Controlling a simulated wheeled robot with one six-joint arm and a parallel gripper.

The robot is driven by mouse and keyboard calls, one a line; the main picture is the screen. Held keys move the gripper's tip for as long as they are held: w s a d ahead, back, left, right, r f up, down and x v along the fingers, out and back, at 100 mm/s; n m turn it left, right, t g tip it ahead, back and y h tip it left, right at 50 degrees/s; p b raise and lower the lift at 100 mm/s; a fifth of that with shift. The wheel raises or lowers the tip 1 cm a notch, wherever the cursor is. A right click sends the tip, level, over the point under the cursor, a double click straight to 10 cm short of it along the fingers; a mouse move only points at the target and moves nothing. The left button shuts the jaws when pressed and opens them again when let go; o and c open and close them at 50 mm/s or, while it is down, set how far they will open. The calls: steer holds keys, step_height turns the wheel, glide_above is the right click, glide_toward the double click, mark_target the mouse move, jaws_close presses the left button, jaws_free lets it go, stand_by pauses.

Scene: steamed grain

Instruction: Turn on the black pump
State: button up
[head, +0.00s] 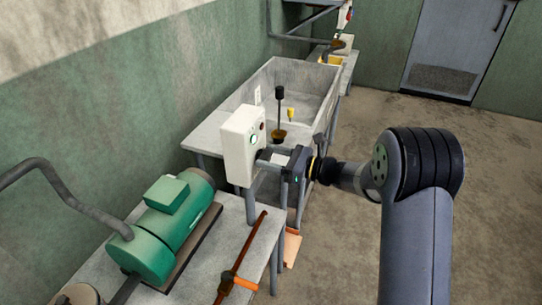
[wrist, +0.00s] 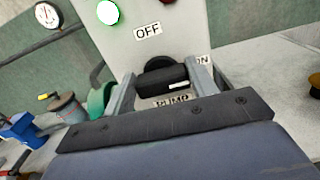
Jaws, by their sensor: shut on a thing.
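A white control box (head: 238,146) stands on a post beside the bench, with a lit green lamp (wrist: 108,12) on its face. In the wrist view a black knob (wrist: 162,80) sits on the box between an "OFF" label (wrist: 148,30) above and a partly hidden label at right. A "PUMP" label (wrist: 172,101) below is partly covered. My gripper (head: 268,156) reaches the box face from the right. Its fingers are shut on the black knob's bar, which lies roughly crosswise with a white mark toward its right. In the head view my gripper hides the knob.
A green motor-like machine (head: 165,220) sits on the near bench, with an orange-handled pipe (head: 238,268) beside it. A grey trough (head: 300,80) stands behind the box. A pressure gauge (wrist: 46,15) shows at upper left. Open floor lies to the right.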

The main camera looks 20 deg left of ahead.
steer(key=o, duration=1)
steer(key=d, duration=0.3)
steer(key=d+b, duration=0.1)
steer(key=d, duration=0.3)
steer(key=d+b, duration=0.1)
steer(key=d, duration=0.3)
steer(key=shift+s, duration=0.4)
steer(key=shift+a, duration=0.15)
steer(key=a, duration=0.3)
steer(key=a+p, duration=0.1)
steer(key=a, duration=0.3)
steer(key=a+p, duration=0.1)
steer(key=a, duration=0.3)
steer(key=shift+w, duration=0.4)
steer(key=shift+d+f+n+b, duration=0.1)
steer(key=shift+f+n+b, duration=0.05)
steer(key=shift+n+b, duration=0.15)
steer(key=shift+n, duration=0.7)
